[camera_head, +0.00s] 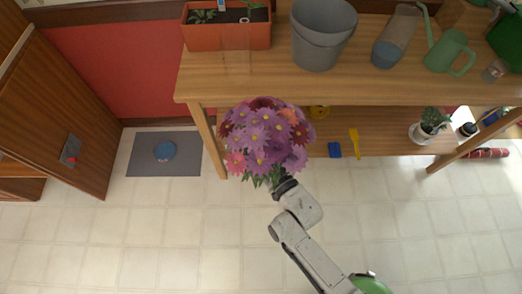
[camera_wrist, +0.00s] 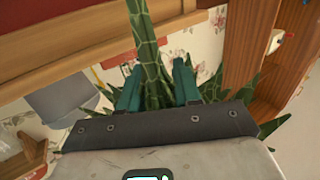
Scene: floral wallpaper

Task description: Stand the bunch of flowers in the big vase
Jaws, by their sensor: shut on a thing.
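The bunch of flowers (camera_head: 265,137), purple, pink and dark red with green leaves, is in front of the wooden table in the head view. My gripper (camera_head: 284,187) is shut on its stems, just below the blooms. In the wrist view my teal fingers (camera_wrist: 157,82) close around the green stems (camera_wrist: 146,35), with leaves spreading behind them. The bunch hides part of the table's front leg area and lower shelf. I cannot tell which vessel is the big vase. A clear vessel with a blue lower part (camera_head: 397,38) stands on the tabletop.
The lower shelf (camera_head: 385,142) holds a potted plant (camera_head: 432,123) and a yellow tool (camera_head: 354,143). A cabinet (camera_head: 62,105) stands left. The tiled floor in front is clear.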

